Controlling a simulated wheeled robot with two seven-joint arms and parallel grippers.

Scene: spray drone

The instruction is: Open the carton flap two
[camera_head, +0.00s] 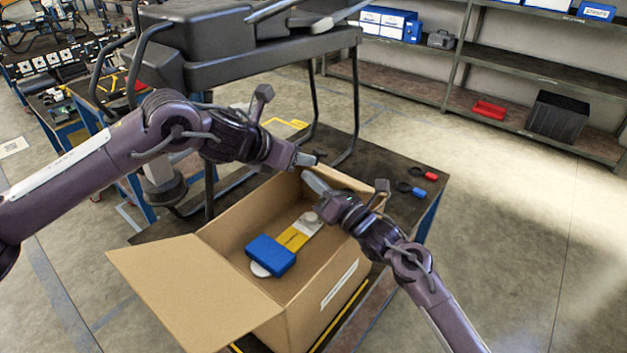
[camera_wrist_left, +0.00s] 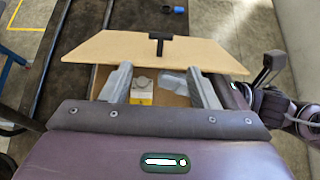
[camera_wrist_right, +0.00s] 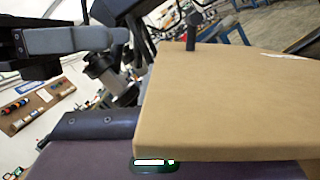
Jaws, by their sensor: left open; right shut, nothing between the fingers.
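The open-topped carton (camera_head: 325,302) stands on a dark table. Its near flap (camera_head: 185,285) is folded outward. The far flap (camera_head: 352,182) is partly hidden behind my right gripper (camera_head: 314,181); it shows as a wide brown panel in the left wrist view (camera_wrist_left: 110,47). My right gripper is shut and empty at the flap's inner side. I cannot tell whether either touches the flap.
A blue box (camera_head: 270,254) and a yellow-and-white item (camera_head: 297,236) lie inside the carton. Small red (camera_head: 431,176) and blue (camera_head: 418,192) items lie on the table (camera_head: 400,165) behind it. A large dark machine (camera_head: 250,60) stands close at the back left.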

